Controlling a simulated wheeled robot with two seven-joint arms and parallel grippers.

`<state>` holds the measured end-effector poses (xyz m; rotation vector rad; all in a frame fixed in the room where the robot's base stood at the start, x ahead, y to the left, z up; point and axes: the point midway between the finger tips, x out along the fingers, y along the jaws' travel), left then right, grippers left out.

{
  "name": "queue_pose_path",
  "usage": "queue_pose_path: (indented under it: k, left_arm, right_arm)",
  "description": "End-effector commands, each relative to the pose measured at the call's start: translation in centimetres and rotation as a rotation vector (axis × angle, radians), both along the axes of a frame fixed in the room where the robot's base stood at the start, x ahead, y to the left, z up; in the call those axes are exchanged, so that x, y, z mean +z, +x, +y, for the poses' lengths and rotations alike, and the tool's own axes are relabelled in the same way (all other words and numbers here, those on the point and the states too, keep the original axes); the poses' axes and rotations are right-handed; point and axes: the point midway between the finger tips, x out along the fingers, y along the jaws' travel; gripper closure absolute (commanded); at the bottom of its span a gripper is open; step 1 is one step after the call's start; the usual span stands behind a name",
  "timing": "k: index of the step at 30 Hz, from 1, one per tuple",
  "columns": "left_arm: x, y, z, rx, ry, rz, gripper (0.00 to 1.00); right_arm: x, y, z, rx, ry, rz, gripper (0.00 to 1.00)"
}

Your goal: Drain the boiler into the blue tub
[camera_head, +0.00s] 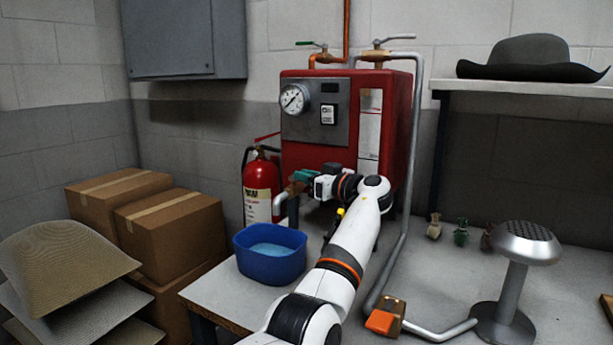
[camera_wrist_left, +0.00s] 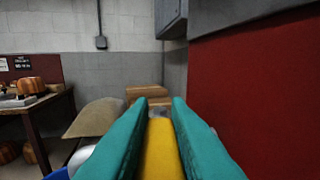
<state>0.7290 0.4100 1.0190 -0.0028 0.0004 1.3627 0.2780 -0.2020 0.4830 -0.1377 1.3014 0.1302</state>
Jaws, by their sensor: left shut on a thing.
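The red boiler (camera_head: 345,125) stands at the back of the table, with a round gauge (camera_head: 294,99) on its grey panel. A short pipe spout (camera_head: 281,202) bends down from its lower left, above the blue tub (camera_head: 270,268). The tub sits on the table and shows a lighter blue, water-like surface inside. My left gripper (camera_head: 302,176) is at the valve by the boiler's lower front. In the left wrist view its teal fingers (camera_wrist_left: 160,115) are shut on a yellow handle (camera_wrist_left: 161,155). My wrist hides much of the valve. My right gripper is out of view.
A red fire extinguisher (camera_head: 262,188) stands left of the boiler. Cardboard boxes (camera_head: 170,235) are stacked at the left. A metal stand (camera_head: 528,243) and an orange pedal (camera_head: 385,318) are at the right. A grey hat (camera_head: 530,58) lies on a shelf.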

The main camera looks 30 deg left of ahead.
Motion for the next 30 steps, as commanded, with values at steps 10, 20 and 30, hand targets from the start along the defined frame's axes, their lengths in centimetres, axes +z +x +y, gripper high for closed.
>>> queue_pose_path:
  k: [10,20,30]
  left_arm:
    - [0.2,0.0,0.0,-0.002,0.006,0.000,0.62]
    - [0.9,0.0,0.0,0.000,0.003,-0.002,0.62]
    - [7.4,0.0,0.0,-0.001,0.006,-0.002,0.62]
  right_arm:
    - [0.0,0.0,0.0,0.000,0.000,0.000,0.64]
    - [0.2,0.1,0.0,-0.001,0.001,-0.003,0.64]
    - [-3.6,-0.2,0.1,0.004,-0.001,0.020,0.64]
